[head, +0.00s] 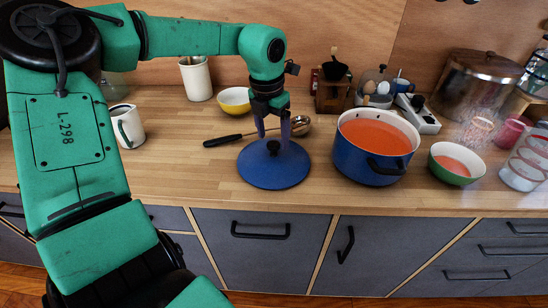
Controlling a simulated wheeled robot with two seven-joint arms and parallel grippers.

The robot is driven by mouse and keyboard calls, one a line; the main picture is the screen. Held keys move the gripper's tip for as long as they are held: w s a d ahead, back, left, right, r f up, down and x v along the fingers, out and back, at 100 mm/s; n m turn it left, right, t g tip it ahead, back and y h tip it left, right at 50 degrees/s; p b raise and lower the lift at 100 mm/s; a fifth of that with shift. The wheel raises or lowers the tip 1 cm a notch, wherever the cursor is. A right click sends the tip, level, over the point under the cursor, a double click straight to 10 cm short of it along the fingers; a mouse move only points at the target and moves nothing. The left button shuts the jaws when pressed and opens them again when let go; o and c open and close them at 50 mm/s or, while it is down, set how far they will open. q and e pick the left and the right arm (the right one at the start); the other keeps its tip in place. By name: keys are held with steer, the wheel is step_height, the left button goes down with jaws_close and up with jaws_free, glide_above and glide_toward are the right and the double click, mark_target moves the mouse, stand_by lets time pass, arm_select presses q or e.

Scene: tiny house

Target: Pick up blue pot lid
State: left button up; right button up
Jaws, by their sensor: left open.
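The blue pot lid (262,172) lies flat on the wooden counter, with a dark knob (273,148) at its centre. My left gripper (273,140) points down over the lid, its fingers apart on either side of the knob. I cannot tell whether the fingers touch the knob. The blue pot (352,162), filled with orange-red soup, stands uncovered just right of the lid. My right gripper is not in view.
A ladle (225,141) lies behind the lid. A yellow bowl (234,101) and white utensil holder (196,79) stand further back. A green bowl (450,174) is right of the pot, and a white mug (127,126) is at left. Counter between mug and lid is mostly clear.

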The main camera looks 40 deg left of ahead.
mark_target(274, 143)
arm_select(q)
steer(key=f, duration=0.3)
steer(key=shift+w+a+f+p, duration=0.15)
steer(key=shift+w+f+p, duration=0.15)
steer(key=shift+f, duration=0.1)
jaws_close()
steer(key=shift+r, duration=0.1)
stand_by(0.9)
